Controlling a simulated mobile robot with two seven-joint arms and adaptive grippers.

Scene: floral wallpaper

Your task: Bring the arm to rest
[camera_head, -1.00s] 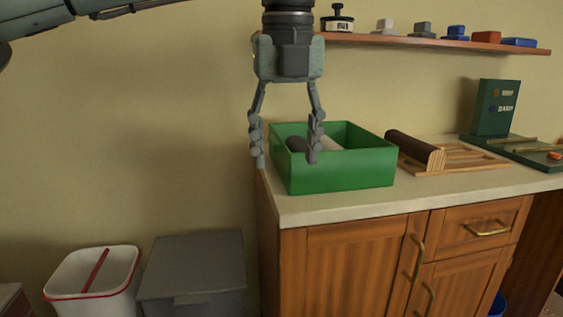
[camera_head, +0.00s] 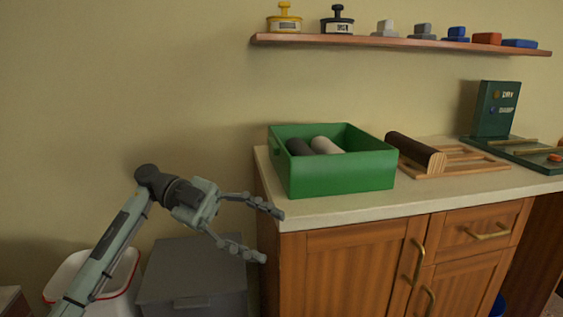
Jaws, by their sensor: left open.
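My left gripper (camera_head: 273,236) is open and empty. My left arm (camera_head: 105,255) comes up from the lower left. My right gripper is not in view.
A green box (camera_head: 340,176) with a dark and a pale roller stands on the countertop (camera_head: 320,212). A wooden rack (camera_head: 470,160) with a dark roller is to its right. A shelf (camera_head: 400,43) holds stamps. A grey bin (camera_head: 192,270) and a white bin (camera_head: 125,275) stand low left.

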